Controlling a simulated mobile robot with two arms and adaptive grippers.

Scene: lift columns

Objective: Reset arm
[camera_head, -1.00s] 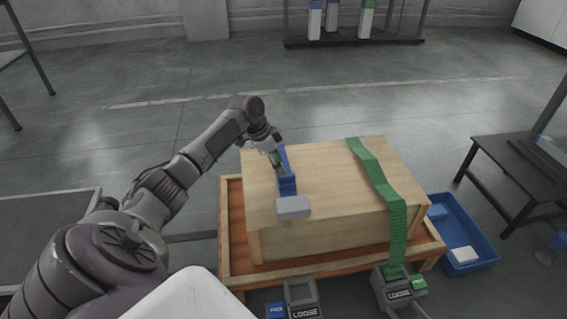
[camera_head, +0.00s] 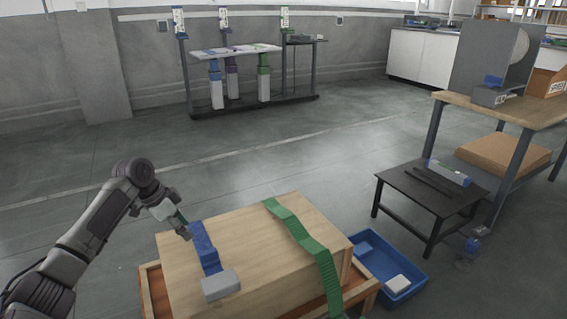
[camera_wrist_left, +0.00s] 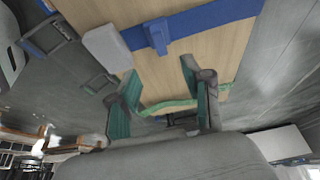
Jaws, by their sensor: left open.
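My left gripper (camera_head: 184,232) is open and empty, just left of the blue strap (camera_head: 204,246) on a wooden crate (camera_head: 255,245). Whether it touches the strap or crate is unclear in the head view. In the left wrist view the gripper (camera_wrist_left: 160,82) shows two green-padded fingers spread apart. That view also shows the blue strap (camera_wrist_left: 205,20), a grey block (camera_wrist_left: 107,47) at its end and the green strap (camera_wrist_left: 168,105). My right gripper is out of view.
The crate sits in an orange-brown wooden tray (camera_head: 150,290). A blue bin (camera_head: 375,262) with a white block stands right of it. A low black table (camera_head: 425,195) and a wooden workbench (camera_head: 500,105) stand further right. Open floor lies behind the crate.

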